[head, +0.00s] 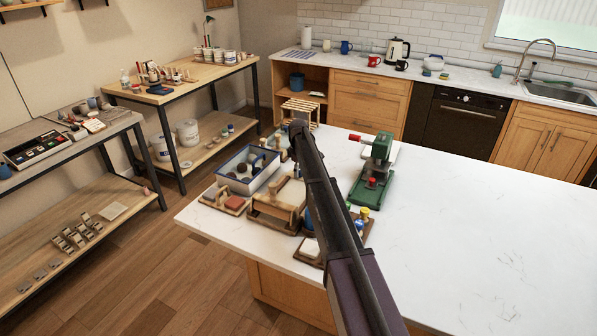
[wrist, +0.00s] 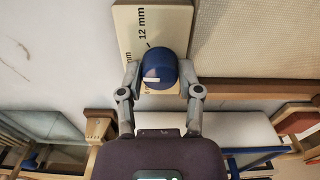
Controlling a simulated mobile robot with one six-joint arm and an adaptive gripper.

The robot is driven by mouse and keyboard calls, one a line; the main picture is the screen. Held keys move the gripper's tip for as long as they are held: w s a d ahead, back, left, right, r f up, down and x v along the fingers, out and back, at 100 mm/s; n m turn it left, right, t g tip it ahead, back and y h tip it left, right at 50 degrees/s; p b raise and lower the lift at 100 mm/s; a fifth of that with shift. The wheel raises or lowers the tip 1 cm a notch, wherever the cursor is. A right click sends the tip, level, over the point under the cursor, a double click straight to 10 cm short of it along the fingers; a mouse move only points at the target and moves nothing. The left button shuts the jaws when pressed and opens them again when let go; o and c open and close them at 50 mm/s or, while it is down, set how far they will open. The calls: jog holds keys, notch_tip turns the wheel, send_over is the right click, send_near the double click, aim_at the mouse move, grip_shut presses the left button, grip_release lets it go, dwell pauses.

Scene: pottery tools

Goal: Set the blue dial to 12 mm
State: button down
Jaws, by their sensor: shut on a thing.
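The blue dial (wrist: 158,66) is a rounded knob in front of a cream plate (wrist: 124,22) in the wrist view. The plate carries a black "12 mm" label and a short black line just above the dial. Part of another "mm" label shows at the left, and more print is partly hidden. A pale mark sits on the dial's lower left face. My gripper (wrist: 160,74) is shut on the dial, one finger at its left side and one at its right. In the head view my arm hides my gripper, and I cannot make out the dial.
In the head view a wooden frame device (head: 277,206), a blue-rimmed box (head: 233,185) and a green press (head: 375,180) stand close around my arm on the white counter (head: 480,240). The counter's right side is clear. Tool benches line the left wall.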

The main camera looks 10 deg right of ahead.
jog(key=m, duration=0.6)
jog(key=shift+s+d, duration=0.1)
jog(key=m, duration=0.5)
jog(key=shift+m, duration=0.3)
jog(key=shift+c, duration=1.3)
grip_release()
jog(key=shift+n, duration=0.4)
